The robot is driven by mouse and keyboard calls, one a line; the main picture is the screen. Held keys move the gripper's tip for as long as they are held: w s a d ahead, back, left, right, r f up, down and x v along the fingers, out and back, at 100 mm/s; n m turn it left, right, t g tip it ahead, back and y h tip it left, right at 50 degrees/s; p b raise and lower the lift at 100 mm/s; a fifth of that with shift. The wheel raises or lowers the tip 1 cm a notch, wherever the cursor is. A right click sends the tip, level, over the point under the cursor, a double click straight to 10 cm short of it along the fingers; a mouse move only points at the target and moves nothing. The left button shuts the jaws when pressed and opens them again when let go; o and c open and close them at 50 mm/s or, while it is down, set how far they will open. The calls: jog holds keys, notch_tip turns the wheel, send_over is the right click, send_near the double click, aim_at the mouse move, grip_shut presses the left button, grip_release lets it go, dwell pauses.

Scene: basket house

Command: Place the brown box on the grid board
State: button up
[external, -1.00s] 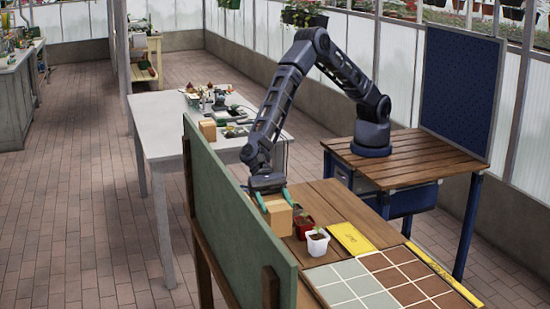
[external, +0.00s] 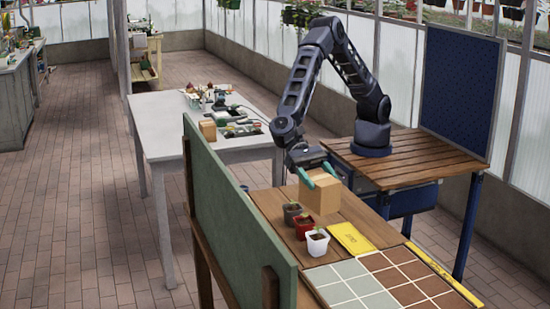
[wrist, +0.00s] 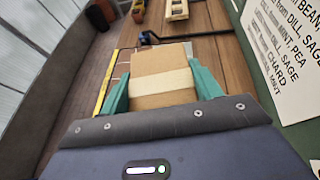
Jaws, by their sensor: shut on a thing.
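The brown box (external: 321,193) is a cardboard cube held in the air above the wooden table. My gripper (external: 318,176) has teal fingers and is shut on the box. In the wrist view the box (wrist: 164,80), with a pale tape band, sits between the two teal fingers of my gripper (wrist: 164,92). The grid board (external: 390,281) lies at the table's near end, with grey-green squares on the left and brown squares on the right. Its squares look empty. The box is behind the board, apart from it.
A green panel (external: 232,210) rises along the table's left edge.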

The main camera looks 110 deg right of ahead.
jog(key=s+a+n+g, duration=0.3)
jog(key=s+a, duration=0.8)
jog(key=s, duration=0.3)
jog(key=shift+h, duration=0.3)
notch_tip(320, 180, down, 19)
jog(key=shift+s, duration=0.1)
jog(key=shift+f, duration=0.1)
jog(key=o, duration=1.1)
jog(key=shift+c, duration=0.2)
jog(key=shift+d, duration=0.2)
jog(key=v, duration=1.2)
jog(key=shift+a, duration=0.15)
